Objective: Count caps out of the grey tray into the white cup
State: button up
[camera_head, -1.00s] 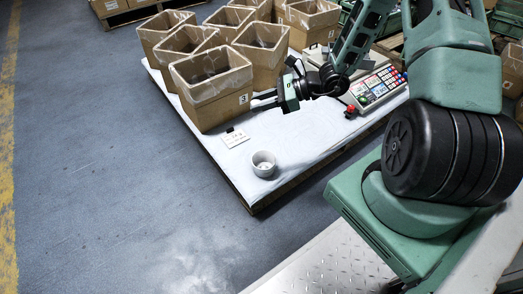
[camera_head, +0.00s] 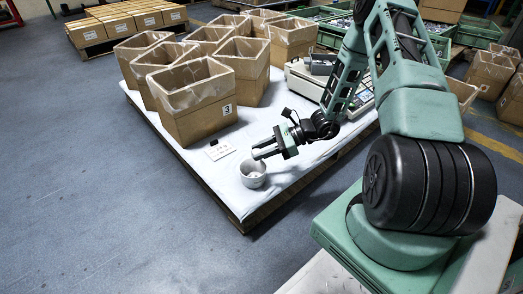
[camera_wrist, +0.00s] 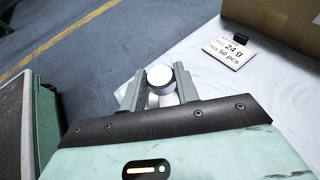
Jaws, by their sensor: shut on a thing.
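The white cup (camera_head: 252,180) stands upright near the front corner of the white-topped pallet, with some pale pieces inside. My gripper (camera_head: 258,153) is just above its rim. In the wrist view my gripper (camera_wrist: 161,82) is shut on a round white cap (camera_wrist: 161,75), held between the fingertips. Below the cap more white shows between the fingers, partly hidden by them. A grey tray (camera_head: 322,64) appears on the scale behind my arm; its contents cannot be made out.
Several lined cardboard boxes (camera_head: 198,112) stand left of the cup, the nearest marked 3. A small card (camera_head: 219,150) lies beside the cup; in the wrist view the card (camera_wrist: 236,49) reads 24 g and 50 pcs. A control panel (camera_head: 362,101) is partly behind my arm.

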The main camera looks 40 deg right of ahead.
notch_tip(320, 180, down, 3)
jog(key=shift+r+b, duration=0.2)
jog(key=shift+b, duration=0.55)
jog(key=o, duration=1)
jog(key=shift+o, duration=0.2)
jog(key=shift+d+r, duration=0.1)
jog(key=p+v, duration=0.9)
jog(key=v, duration=0.8)
jog(key=shift+r, duration=0.1)
